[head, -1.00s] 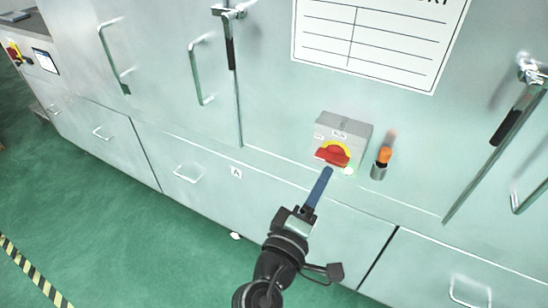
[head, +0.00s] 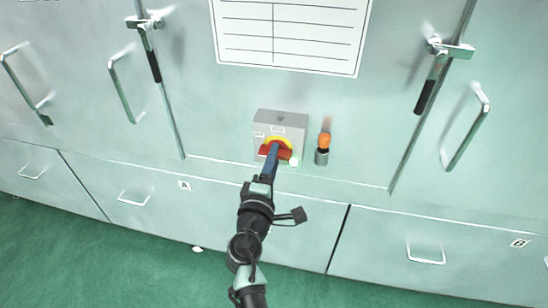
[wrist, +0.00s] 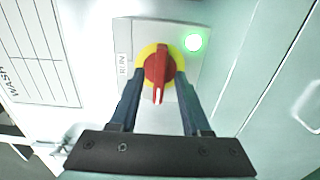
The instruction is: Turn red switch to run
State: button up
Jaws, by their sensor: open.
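The red switch (head: 283,152) is a rotary handle on a yellow disc, on the front of a grey box (head: 283,118) fixed to the cabinet. In the wrist view the red handle (wrist: 158,72) points down the picture, its white-marked tip between my fingers. A small label (wrist: 137,80) sits left of the disc and a lit green lamp (wrist: 193,42) sits right of it. My gripper (head: 273,150) is open, its blue fingers at the switch. In the wrist view my gripper (wrist: 158,100) has one finger on each side of the handle. Contact cannot be told.
An orange-topped grey cylinder (head: 323,148) stands just right of the box. A white chart (head: 290,35) is above it. Bar handles (head: 468,128) stick out from the cabinet doors. Drawers (head: 290,235) lie below, and green floor is in front.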

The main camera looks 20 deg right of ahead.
jog(key=shift+w+d, duration=0.25)
jog(key=shift+w, duration=0.1)
grip_shut()
jog(key=shift+f+b, duration=0.1)
jog(key=shift+b, duration=0.2)
jog(key=m+b, duration=1.8)
jog(key=b, duration=0.1)
dwell(0.7)
